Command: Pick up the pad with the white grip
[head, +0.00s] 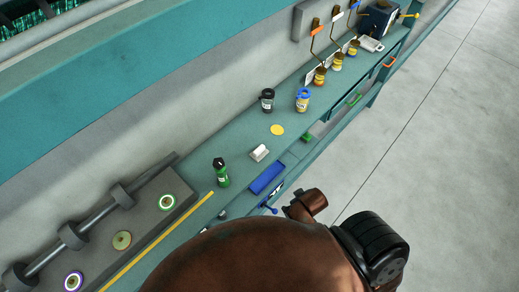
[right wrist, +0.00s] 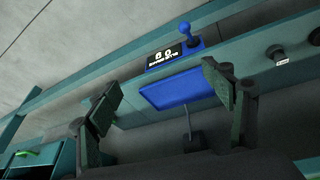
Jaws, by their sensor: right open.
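The pad with the white grip (head: 259,152) appears in the head view as a small pale block on the teal bench, between a yellow disc and a blue tray. Its underside is hidden. I cannot make it out in the right wrist view. My right gripper (right wrist: 160,78) is open, with its two dark fingers wide apart and nothing seen between them but the blue tray (right wrist: 180,90) beyond. In the head view my brown right arm covers the lower middle, and its fingers are not clearly seen. My left gripper is not in view.
A green bottle (head: 221,172), a black jar (head: 267,100), a blue-topped jar (head: 303,100) and a yellow disc (head: 277,130) are on the bench. A display panel (right wrist: 170,55) and a blue knob (right wrist: 187,32) are by the tray. Open floor (head: 430,150) lies right.

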